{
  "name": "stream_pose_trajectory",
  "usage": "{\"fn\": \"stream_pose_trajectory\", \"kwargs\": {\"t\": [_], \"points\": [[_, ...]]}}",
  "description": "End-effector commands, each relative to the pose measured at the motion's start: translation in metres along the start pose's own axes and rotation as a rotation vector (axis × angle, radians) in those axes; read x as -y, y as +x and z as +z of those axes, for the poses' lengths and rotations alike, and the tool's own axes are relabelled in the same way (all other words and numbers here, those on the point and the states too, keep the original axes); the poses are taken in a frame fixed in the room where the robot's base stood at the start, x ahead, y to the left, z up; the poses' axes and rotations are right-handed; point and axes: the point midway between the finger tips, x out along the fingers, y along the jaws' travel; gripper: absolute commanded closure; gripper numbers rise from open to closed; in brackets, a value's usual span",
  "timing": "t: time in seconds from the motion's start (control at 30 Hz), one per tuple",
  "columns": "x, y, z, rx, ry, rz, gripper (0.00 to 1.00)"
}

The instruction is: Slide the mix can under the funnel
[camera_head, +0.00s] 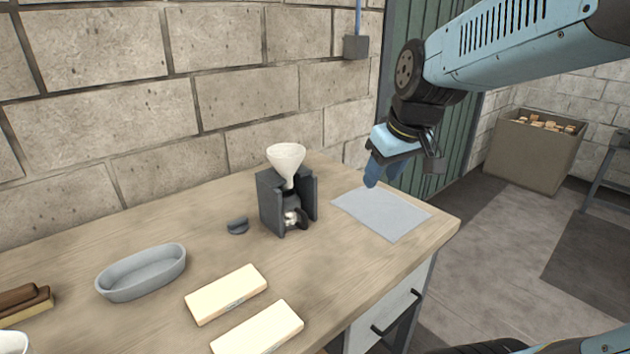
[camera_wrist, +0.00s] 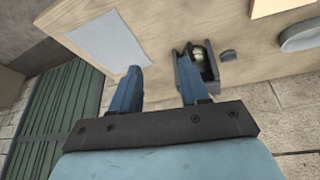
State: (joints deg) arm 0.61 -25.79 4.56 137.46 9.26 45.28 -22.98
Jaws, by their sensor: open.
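A white funnel (camera_head: 287,160) sits at the top of a dark, open-fronted stand (camera_head: 270,198) on the workbench. Inside the stand, below the funnel, is a dark vessel with a pale part (camera_head: 291,215); it also shows in the wrist view (camera_wrist: 198,53). I cannot tell whether this is the mix can, and no other clear can is in view. My gripper (camera_head: 374,178) hangs above the grey mat (camera_head: 385,218), to the right of the stand. In the wrist view my gripper (camera_wrist: 160,72) has its two blue fingers apart with nothing between them.
A small dark piece (camera_head: 238,226) lies left of the stand. A grey oval dish (camera_head: 142,272), two pale blocks (camera_head: 226,293) (camera_head: 258,329) and a brown brush-like item (camera_head: 22,303) lie further left and front. The block wall (camera_head: 150,100) stands close behind the bench.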

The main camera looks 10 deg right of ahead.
Motion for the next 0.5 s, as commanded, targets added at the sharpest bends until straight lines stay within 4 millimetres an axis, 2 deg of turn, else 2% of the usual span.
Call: {"fn": "stream_pose_trajectory", "kwargs": {"t": [0.1,0.3,0.5], "points": [[0.007,0.028,-0.026,0.018,-0.097,-0.048,0.55],[0.021,0.077,-0.065,0.026,-0.259,-0.131,0.55],[0.035,0.120,-0.093,0.019,-0.383,-0.200,0.55]]}}
